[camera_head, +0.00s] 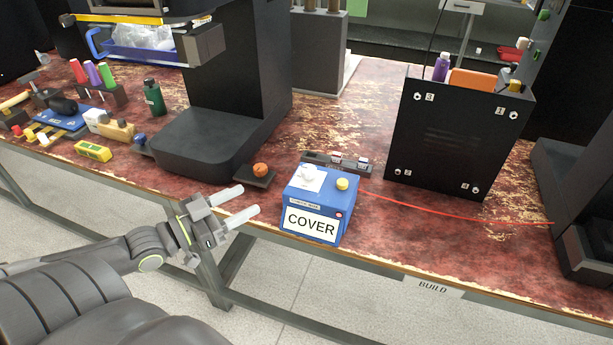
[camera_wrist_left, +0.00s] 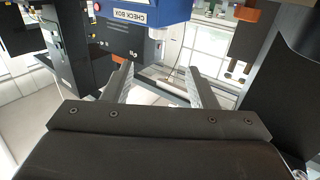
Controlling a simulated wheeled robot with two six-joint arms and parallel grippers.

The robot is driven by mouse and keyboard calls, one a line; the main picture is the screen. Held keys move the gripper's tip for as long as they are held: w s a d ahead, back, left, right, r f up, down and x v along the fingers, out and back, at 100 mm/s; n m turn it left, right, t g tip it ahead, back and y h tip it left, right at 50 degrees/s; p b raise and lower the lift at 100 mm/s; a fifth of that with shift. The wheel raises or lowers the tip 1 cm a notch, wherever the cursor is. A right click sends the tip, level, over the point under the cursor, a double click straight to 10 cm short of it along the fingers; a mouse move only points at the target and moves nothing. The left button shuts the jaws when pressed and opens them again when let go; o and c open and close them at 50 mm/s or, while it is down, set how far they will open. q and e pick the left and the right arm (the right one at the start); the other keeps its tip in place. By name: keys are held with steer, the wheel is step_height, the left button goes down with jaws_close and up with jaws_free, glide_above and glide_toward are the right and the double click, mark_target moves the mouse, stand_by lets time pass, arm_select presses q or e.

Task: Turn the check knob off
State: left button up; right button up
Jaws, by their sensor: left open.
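The blue check box (camera_head: 318,207) stands near the front edge of the bench, with a white COVER label on its front. On its top are a white knob (camera_head: 307,173) on a white plate and a yellow button (camera_head: 342,184). I cannot read the knob's setting. My left gripper (camera_head: 250,200) is open and empty, left of the box and apart from it, with its fingers pointing towards it. In the left wrist view the check box (camera_wrist_left: 165,8) shows at the top, beyond the open fingers (camera_wrist_left: 160,70); its knob cannot be made out there. My right gripper is not in view.
An orange knob on a dark base (camera_head: 260,171) sits just left of the box. A small dark rack (camera_head: 337,163) lies behind it. A red cable (camera_head: 455,215) runs right from the box. A black cabinet (camera_head: 455,140) stands behind right, and a black machine (camera_head: 215,140) behind left.

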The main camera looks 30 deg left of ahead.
arm_select(q)
steer(key=b, duration=0.2)
glide_toward(302, 173)
steer(key=b+x, duration=0.2)
steer(key=x, duration=0.8)
steer(key=shift+w+d+b, duration=0.1)
steer(key=shift+w+b, duration=0.2)
steer(key=shift+w+d, duration=0.2)
steer(key=shift+w, duration=0.35)
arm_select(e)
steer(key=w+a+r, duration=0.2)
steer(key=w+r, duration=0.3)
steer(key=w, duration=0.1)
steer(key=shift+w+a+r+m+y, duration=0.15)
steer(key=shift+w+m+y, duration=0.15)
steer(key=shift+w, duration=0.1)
arm_select(q)
steer(key=c, duration=0.9)
